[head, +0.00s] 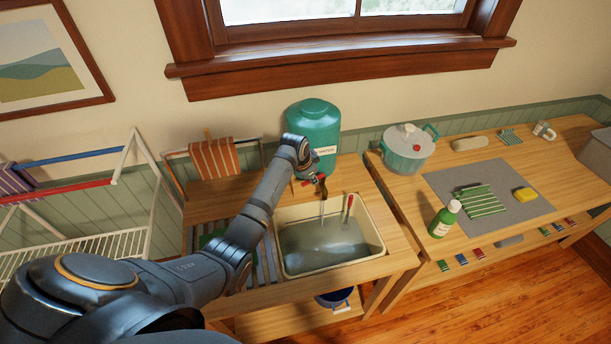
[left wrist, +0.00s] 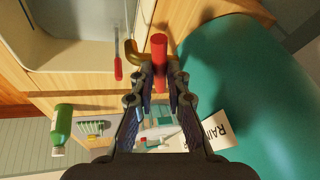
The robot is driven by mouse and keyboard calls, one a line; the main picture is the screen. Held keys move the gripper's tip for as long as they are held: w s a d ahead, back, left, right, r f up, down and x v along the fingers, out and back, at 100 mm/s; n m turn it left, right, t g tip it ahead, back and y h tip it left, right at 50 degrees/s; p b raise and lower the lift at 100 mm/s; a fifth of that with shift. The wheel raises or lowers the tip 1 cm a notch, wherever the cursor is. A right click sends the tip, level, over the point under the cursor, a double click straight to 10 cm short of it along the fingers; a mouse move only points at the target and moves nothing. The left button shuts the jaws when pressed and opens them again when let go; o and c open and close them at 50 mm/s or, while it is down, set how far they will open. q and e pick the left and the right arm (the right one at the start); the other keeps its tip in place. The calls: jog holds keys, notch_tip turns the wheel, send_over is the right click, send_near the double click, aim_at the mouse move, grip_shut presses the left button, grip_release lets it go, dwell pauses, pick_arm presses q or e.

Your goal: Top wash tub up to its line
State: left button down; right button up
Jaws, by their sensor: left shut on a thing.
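The cream wash tub (head: 373,250) sits in the wooden stand, with greyish water (head: 325,245) covering its bottom. I cannot make out a fill line. Behind it stands the green rainwater barrel (head: 312,122), also large at the right of the left wrist view (left wrist: 240,80). A brass tap (left wrist: 133,52) with a red lever (left wrist: 160,45) comes from the barrel. My left gripper (head: 316,180) is shut on the red lever, seen between its fingertips in the left wrist view (left wrist: 160,75). A thin pale stream (head: 322,210) falls from the tap into the tub. My right gripper is not in view.
A blue bucket (head: 335,298) is below. A white drying rack (head: 85,245) stands left.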

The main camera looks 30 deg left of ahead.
pick_arm(q)
jog(key=c, duration=1.3)
grip_release()
jog(key=shift+c, duration=0.2)
jog(key=v, duration=1.2)
dwell(4.9)
